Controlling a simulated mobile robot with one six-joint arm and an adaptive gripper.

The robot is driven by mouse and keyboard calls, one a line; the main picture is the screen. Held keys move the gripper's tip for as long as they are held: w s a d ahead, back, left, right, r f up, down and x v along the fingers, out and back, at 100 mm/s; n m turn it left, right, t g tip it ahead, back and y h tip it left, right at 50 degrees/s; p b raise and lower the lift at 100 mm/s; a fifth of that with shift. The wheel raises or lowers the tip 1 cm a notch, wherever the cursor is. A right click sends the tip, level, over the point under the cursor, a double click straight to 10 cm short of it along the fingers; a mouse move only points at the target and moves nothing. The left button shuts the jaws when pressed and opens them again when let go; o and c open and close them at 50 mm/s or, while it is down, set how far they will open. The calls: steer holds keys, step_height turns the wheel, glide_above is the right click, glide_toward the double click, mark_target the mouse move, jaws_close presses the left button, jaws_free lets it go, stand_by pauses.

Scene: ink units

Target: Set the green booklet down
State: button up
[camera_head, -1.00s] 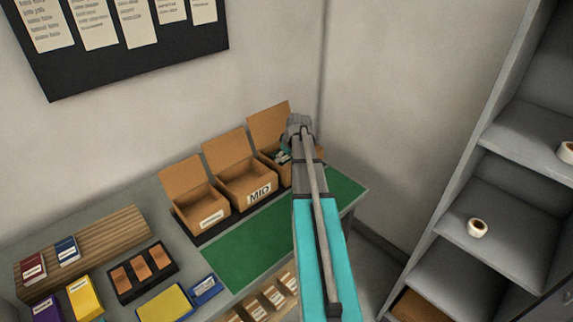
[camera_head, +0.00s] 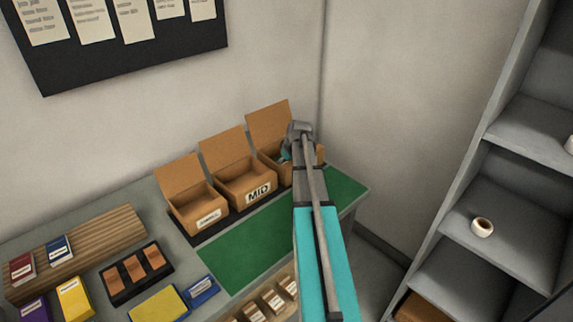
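My gripper (camera_head: 286,153) is at the mouth of the right-hand open cardboard box (camera_head: 268,122), at the back of the table. My grey wrist and turquoise arm cover much of that box and its front. The gripper's fingers are small and mostly hidden, so I cannot tell whether they are open or shut, or whether they hold anything.
The MID box (camera_head: 236,189) and another open box (camera_head: 199,214) stand to the left. A green mat (camera_head: 240,252) lies bare in front. Booklets, a dark tray (camera_head: 139,275) and a wooden board (camera_head: 110,238) are at left. Grey shelves (camera_head: 500,235) stand at right.

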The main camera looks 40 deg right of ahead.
steer(key=shift+f, duration=0.2)
steer(key=o, duration=1.1)
steer(key=shift+r, duration=0.1)
steer(key=shift+r, duration=0.2)
steer(key=p+v, duration=1.1)
steer(key=shift+r, duration=0.4)
steer(key=shift+s, duration=0.15)
